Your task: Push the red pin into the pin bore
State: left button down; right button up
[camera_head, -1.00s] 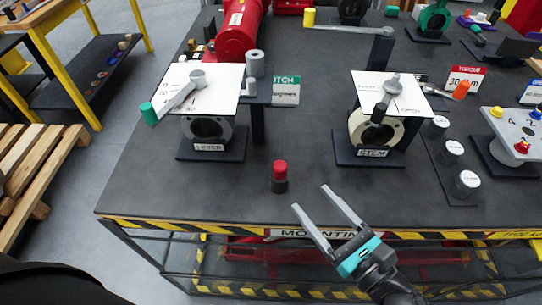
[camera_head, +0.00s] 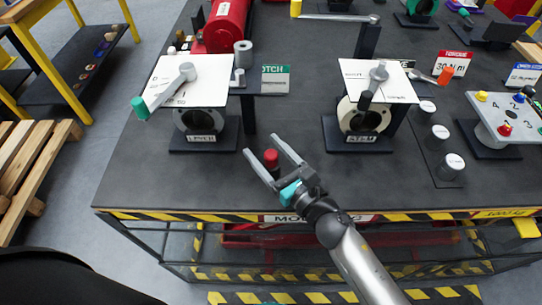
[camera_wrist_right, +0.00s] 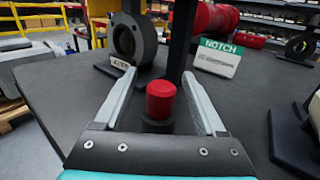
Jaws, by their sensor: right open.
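The red pin (camera_head: 271,157) stands upright on the dark bench top, its red cap above a dark lower body. My right gripper (camera_head: 260,144) is open, with one finger on each side of the pin. In the right wrist view the red pin (camera_wrist_right: 160,100) shows between the two spread fingers (camera_wrist_right: 159,73), with gaps on both sides. The notch stand (camera_head: 247,105), a dark post with a grey cylinder and a NOTCH sign (camera_head: 275,79), is behind the pin. I cannot make out the pin bore. My left gripper is not in view.
The LEVER valve (camera_head: 200,122) stands behind left and the STEM valve (camera_head: 358,120) behind right. Several white-topped cylinders (camera_head: 440,132) stand further right. The striped front edge (camera_head: 180,215) is near my arm. Bench top left of the pin is clear.

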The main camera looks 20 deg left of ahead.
jog(key=shift+w+a, duration=0.5)
jog(key=shift+a, duration=0.05)
jog(key=shift+c, duration=0.2)
grip_shut()
